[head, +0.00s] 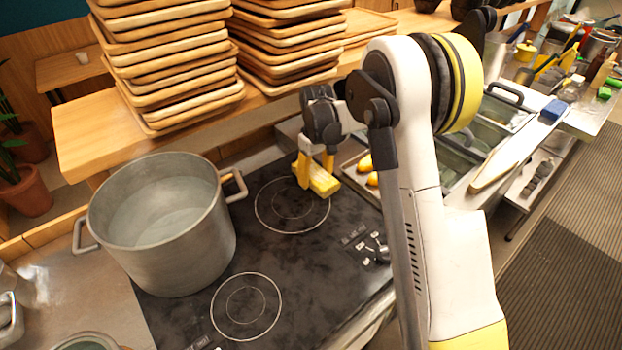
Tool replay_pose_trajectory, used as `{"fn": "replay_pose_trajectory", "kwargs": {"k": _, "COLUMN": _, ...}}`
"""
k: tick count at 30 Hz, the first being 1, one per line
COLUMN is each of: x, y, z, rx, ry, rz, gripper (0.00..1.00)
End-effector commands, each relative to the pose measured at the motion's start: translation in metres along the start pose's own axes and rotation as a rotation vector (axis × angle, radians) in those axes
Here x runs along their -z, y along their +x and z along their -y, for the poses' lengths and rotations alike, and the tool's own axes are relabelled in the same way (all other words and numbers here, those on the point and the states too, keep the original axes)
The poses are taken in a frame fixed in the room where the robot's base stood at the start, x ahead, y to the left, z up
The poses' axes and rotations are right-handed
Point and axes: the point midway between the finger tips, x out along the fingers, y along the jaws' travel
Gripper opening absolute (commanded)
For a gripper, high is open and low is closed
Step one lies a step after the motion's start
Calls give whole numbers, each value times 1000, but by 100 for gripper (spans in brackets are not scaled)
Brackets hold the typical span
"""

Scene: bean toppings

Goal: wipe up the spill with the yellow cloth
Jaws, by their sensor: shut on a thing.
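My gripper (315,168) hangs over the far right part of the black cooktop (190,318), near the rear burner ring. It is shut on the yellow cloth (324,183), which shows as a small yellow block between and below the yellow fingertips. The cloth is at or just above the cooktop; I cannot tell whether it touches. Cloudy, dull patches spread over the cooktop glass, but I cannot make out clearly which of them is the spill. My arm hides the cooktop's right side.
A large metal pot (165,235) stands on the cooktop's left. Stacked wooden trays (175,65) fill the wooden shelf (85,125) behind. A metal tray with yellow items (365,163) lies just right of my gripper. A cutting board (507,160) lies farther right.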

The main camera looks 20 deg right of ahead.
Motion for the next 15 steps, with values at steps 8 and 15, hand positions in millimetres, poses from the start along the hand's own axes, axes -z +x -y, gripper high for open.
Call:
{"fn": "replay_pose_trajectory", "kwargs": {"k": 8, "x": 0, "y": 0, "z": -12, "rx": 0, "ry": -1, "rz": 0, "gripper": 23}}
{"fn": "replay_pose_trajectory", "kwargs": {"k": 15, "x": 0, "y": 0, "z": -12, "rx": 0, "ry": -1, "rz": 0, "gripper": 23}}
